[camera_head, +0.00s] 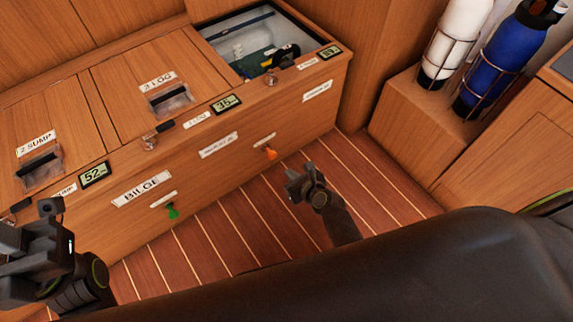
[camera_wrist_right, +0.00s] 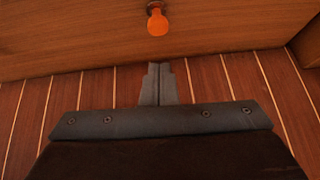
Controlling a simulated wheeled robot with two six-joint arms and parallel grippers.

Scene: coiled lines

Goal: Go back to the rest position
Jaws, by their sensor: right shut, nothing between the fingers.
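My right gripper (camera_head: 294,184) is in front of the wooden cabinet, over the striped floor. In the right wrist view its fingers (camera_wrist_right: 159,82) are together and empty. An orange knob (camera_head: 271,153) on the cabinet front is just beyond the fingertips and apart from them; it also shows in the right wrist view (camera_wrist_right: 157,22). My left arm and gripper (camera_head: 35,250) are at the lower left. The left fingers are too unclear to tell whether they are open.
The wooden cabinet (camera_head: 230,165) has labelled lids, small displays and a green knob (camera_head: 173,212). Its far right compartment (camera_head: 235,35) is open. A white bottle (camera_head: 455,40) and a blue bottle (camera_head: 495,60) stand in racks at the right. The floor (camera_head: 225,230) is clear.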

